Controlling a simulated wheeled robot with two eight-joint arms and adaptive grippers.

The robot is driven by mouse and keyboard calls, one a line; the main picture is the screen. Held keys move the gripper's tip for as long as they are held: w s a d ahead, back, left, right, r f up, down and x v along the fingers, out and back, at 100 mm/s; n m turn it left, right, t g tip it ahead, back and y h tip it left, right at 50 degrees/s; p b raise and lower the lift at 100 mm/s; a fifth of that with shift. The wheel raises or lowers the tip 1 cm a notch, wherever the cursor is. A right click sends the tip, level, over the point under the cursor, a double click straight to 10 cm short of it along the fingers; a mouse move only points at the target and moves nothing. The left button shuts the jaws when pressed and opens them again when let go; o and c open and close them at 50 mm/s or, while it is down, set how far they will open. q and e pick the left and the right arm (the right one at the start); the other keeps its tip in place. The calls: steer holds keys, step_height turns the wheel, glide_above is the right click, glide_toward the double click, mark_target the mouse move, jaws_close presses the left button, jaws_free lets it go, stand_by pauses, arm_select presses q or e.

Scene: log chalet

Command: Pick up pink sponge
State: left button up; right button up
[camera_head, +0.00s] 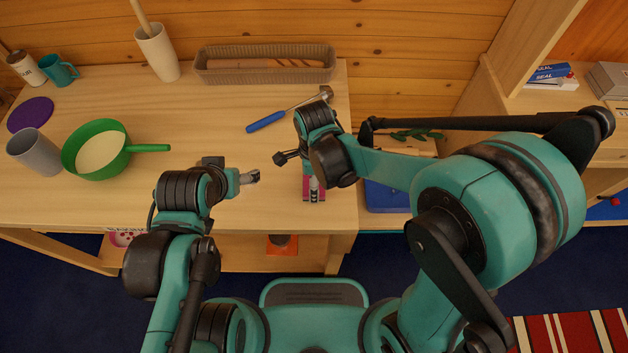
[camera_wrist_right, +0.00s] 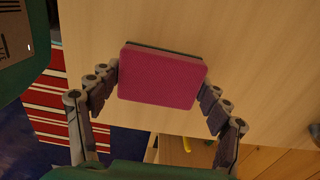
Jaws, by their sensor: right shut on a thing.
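The pink sponge (camera_wrist_right: 162,80) shows large in the right wrist view, with a dark layer along its far edge. My right gripper (camera_wrist_right: 161,92) is shut on it, one finger against each short side. In the head view a small part of the sponge (camera_head: 307,182) shows near the table's front edge, mostly hidden by my right gripper (camera_head: 314,188). I cannot tell whether the sponge touches the tabletop. My left gripper (camera_head: 252,177) is over the table, left of the sponge and apart from it; its jaws are too small to judge.
A blue-handled hammer (camera_head: 285,113) lies behind the grippers. A green pan (camera_head: 97,150), grey cup (camera_head: 35,153), teal mug (camera_head: 60,70) and purple disc (camera_head: 31,115) are at the left. A wicker basket (camera_head: 265,76) stands at the back. The tabletop's front middle is clear.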

steer(key=shift+r+p, duration=0.3)
steer(key=shift+r, duration=0.4)
step_height(320, 180, up, 3)
steer(key=shift+r+p, duration=0.1)
steer(key=shift+p, duration=0.7)
steer(key=s+d+r+p, duration=0.4)
steer(key=s+d+r, duration=0.2)
steer(key=s+d, duration=0.1)
steer(key=shift+s+d+r, duration=0.2)
steer(key=shift+s+d, duration=0.1)
steer(key=shift+s, duration=0.6)
steer(key=shift+o, duration=1.4)
steer(key=c, duration=0.5)
